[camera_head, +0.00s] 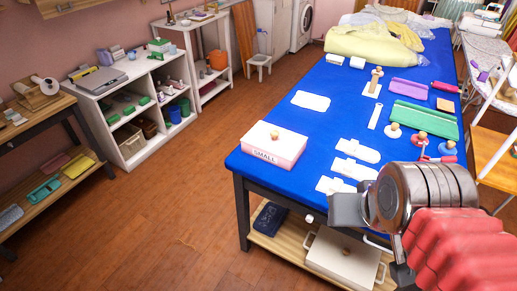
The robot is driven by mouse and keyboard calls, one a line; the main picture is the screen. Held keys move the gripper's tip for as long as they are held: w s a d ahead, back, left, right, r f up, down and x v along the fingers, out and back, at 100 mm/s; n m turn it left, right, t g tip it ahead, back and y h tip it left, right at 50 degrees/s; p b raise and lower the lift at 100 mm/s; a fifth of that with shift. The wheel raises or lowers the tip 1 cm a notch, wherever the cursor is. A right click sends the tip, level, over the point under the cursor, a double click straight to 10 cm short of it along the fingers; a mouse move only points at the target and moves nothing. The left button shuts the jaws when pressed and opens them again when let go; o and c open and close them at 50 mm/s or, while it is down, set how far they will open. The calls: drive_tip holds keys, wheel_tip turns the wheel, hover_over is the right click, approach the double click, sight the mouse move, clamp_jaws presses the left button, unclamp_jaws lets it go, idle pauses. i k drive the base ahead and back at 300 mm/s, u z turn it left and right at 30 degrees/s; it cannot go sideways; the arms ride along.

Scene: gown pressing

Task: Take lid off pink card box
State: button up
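The pink card box (268,160) stands near the front left corner of the blue-topped table. Its front reads "SMALL". Its pale lid (258,136) is on, with a small brown knob (274,134) on top. My gripper (347,209) shows at the lower right, over the table's front edge, to the right of the box and apart from it. Only a grey end piece beside my silver arm link is visible. I cannot make out both fingertips, so whether it is open or shut is unclear. Nothing is seen held in it.
White card pieces (357,150) lie right of the box, near my arm. A white sheet (310,101) lies behind it. Several knobbed pieces and a green folded cloth (424,119) are farther right. Below, a shelf holds a cream box (343,262). The floor (150,210) at left is clear.

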sight(281, 142)
drive_tip(key=u, duration=0.4)
drive_tip(key=k, duration=0.5)
drive_tip(key=u, duration=0.8)
drive_tip(key=k, duration=0.6)
drive_tip(key=u, duration=0.3)
drive_tip(key=i, duration=0.65)
drive_tip(key=z, duration=0.5)
drive_tip(key=i, duration=1.5)
drive_tip(key=z, duration=0.15)
